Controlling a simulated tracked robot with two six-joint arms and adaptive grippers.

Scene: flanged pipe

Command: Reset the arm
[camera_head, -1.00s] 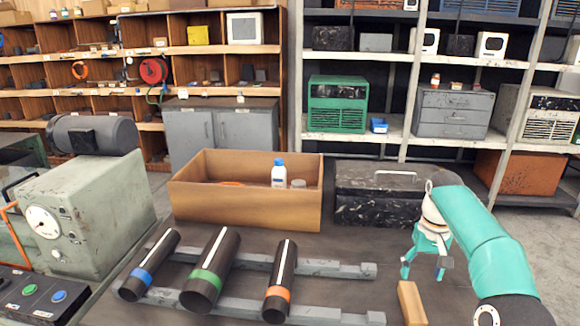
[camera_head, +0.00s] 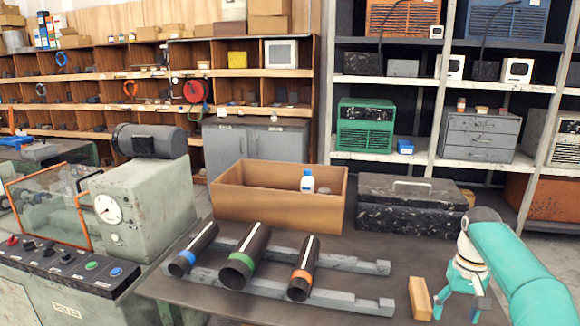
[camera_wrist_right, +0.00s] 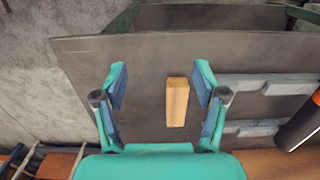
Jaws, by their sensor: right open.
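My right gripper (camera_head: 462,296) is at the right of the table in the head view, fingers pointing down. In the right wrist view its fingers (camera_wrist_right: 160,92) are spread wide with nothing between them in their grip. A wooden block (camera_head: 420,299) lies on the table just left of the gripper in the head view. The block (camera_wrist_right: 177,102) also shows beyond the open fingers in the right wrist view, apart from them as far as I can tell. My left gripper is not in view.
Three dark pipes with blue (camera_head: 194,250), green (camera_head: 245,256) and orange (camera_head: 304,268) bands rest on grey rails (camera_head: 345,297). A cardboard box (camera_head: 235,205) with a white bottle (camera_head: 307,181) and a black case (camera_head: 408,218) stand behind. A grey machine (camera_head: 150,215) stands at left.

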